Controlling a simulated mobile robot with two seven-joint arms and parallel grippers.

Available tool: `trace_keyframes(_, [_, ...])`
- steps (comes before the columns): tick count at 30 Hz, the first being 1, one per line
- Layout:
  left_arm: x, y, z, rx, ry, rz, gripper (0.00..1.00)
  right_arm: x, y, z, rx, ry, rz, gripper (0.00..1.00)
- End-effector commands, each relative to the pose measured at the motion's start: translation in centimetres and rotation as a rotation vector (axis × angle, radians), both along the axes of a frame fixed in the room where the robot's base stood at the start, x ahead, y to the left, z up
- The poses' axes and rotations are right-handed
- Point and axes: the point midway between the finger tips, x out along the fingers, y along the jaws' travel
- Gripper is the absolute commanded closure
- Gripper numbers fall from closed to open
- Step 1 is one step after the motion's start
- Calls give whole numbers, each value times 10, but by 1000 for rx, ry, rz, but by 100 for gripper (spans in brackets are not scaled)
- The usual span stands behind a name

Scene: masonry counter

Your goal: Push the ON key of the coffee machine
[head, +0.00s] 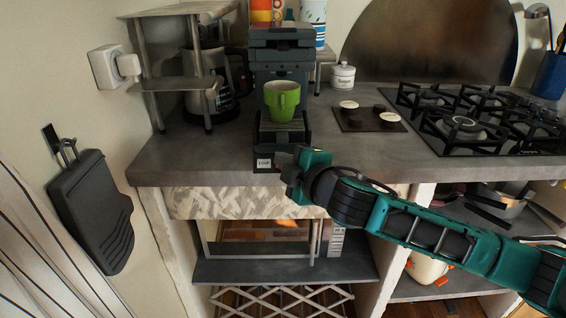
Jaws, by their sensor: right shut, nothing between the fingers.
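My right gripper (285,170) is shut and empty, just right of that label and in front of the base, near the counter's front edge. I cannot tell whether it touches the machine. The gripper hides the right part of the base front. My left gripper is not in view.
To the right are a small white lidded pot (343,77), a dark board (368,117) and a gas hob (468,122). The counter (200,156) is clear at front left.

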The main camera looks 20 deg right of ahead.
Motion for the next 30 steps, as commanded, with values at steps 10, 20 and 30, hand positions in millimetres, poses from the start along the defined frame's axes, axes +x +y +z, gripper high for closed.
trace_keyframes(10, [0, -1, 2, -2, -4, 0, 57, 0, 0, 0, 0, 0, 0, 100])
trace_keyframes(20, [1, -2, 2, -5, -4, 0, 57, 2, 0, -3, 1, 0, 0, 100])
trace_keyframes(30, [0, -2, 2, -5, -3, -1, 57, 6, -2, -7, 0, 0, 0, 100])
